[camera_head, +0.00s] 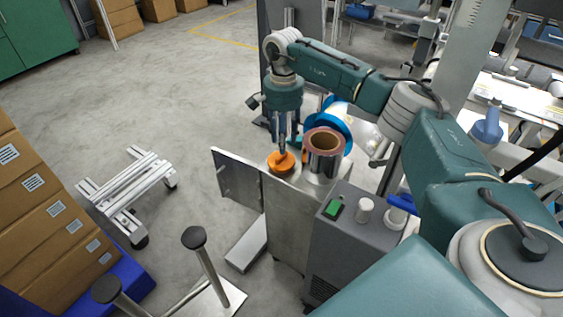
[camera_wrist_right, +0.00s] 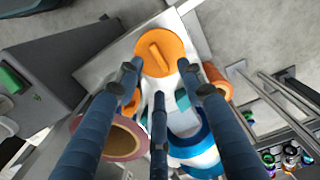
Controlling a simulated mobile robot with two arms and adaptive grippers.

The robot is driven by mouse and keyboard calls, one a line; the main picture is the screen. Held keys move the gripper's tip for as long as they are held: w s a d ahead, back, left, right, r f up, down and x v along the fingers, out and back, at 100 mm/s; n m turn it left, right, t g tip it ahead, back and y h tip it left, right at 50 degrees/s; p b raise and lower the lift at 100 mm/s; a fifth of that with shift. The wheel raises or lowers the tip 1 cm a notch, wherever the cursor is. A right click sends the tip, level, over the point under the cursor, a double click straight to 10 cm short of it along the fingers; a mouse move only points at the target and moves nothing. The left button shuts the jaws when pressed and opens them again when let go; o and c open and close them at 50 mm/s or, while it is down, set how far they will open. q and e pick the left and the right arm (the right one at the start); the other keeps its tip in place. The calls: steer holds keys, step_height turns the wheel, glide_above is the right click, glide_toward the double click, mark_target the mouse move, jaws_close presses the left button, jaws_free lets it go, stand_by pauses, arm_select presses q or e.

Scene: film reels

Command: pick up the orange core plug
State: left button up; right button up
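The orange core plug (camera_head: 281,162) is a round disc with a raised bar across its top. It sits on a pale surface beside a metallic film reel with a brown core (camera_head: 323,155). In the right wrist view the plug (camera_wrist_right: 160,45) lies just past the fingertips. My right gripper (camera_head: 283,148) points down over the plug, its fingers spread apart; it also shows in the wrist view (camera_wrist_right: 158,76). The fingers look open and nothing is held between them. Whether a fingertip touches the plug cannot be told. My left gripper is not in view.
A blue-rimmed reel (camera_head: 330,122) stands close behind the metallic reel. A grey cabinet with a green button (camera_head: 334,208) and an upright metal panel (camera_head: 237,182) stand in front. Cartons (camera_head: 40,200) are stacked at left. Open floor lies at the back left.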

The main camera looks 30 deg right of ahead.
mark_target(281, 160)
step_height(281, 160, down, 5)
steer(key=shift+f+b, duration=0.15)
steer(key=shift+b, duration=0.2)
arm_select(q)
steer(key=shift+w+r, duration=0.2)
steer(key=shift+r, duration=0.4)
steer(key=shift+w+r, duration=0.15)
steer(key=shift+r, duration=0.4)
arm_select(e)
steer(key=shift+s, duration=0.1)
steer(key=shift+c, duration=0.5)
jaws_close()
